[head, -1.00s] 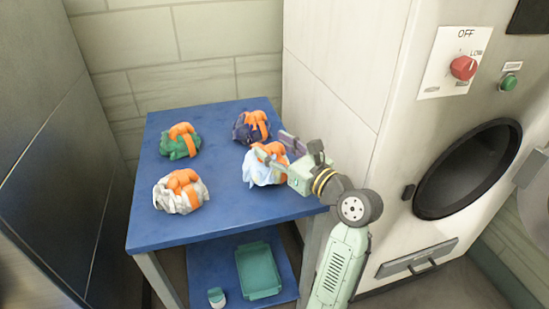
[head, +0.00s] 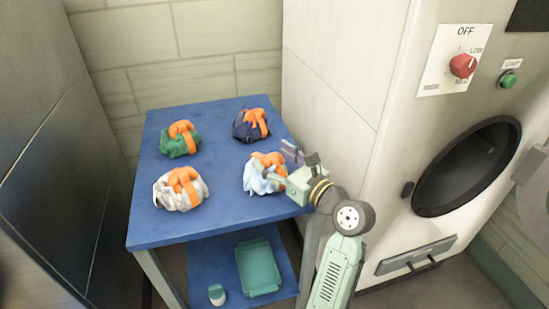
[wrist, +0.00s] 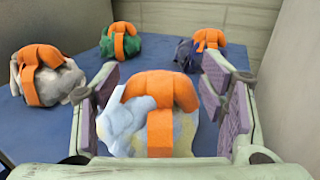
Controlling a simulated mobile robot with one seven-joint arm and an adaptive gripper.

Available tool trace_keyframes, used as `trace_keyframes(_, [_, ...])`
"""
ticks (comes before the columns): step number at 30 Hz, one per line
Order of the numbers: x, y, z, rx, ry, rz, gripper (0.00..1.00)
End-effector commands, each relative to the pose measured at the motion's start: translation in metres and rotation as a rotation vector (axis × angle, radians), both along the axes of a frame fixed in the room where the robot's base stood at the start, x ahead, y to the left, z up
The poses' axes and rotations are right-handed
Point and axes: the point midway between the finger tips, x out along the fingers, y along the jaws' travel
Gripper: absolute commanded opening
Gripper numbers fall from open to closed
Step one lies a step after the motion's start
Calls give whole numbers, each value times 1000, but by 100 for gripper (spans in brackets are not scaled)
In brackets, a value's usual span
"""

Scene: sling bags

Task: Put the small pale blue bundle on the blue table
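The small pale blue bundle (head: 259,182), tied with an orange band, sits on the blue table (head: 225,212) near its right edge. In the wrist view the pale blue bundle (wrist: 125,125) fills the middle, between the two finger pads. My gripper (head: 280,164) is open at the bundle's right side. In the wrist view my gripper (wrist: 162,78) shows a gap between the right pad and the bundle. The left pad is close to the bundle's pale blue lump; I cannot tell whether they touch. The bundle's underside is hidden.
A white-grey bundle (head: 192,199), a green bundle (head: 170,147) and a dark purple bundle (head: 241,129) stand on the same table. A teal tray (head: 258,270) and a small jar (head: 217,295) are on the lower shelf. A machine (head: 335,75) stands close on the right.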

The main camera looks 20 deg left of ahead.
Motion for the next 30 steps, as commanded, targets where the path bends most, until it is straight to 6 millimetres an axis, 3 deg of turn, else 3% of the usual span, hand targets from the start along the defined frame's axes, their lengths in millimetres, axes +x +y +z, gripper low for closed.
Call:
trace_keyframes(13, [0, -2, 4, 0, -1, -2, 71])
trace_keyframes(30, [-54, -93, 3, 0, 0, -3, 71])
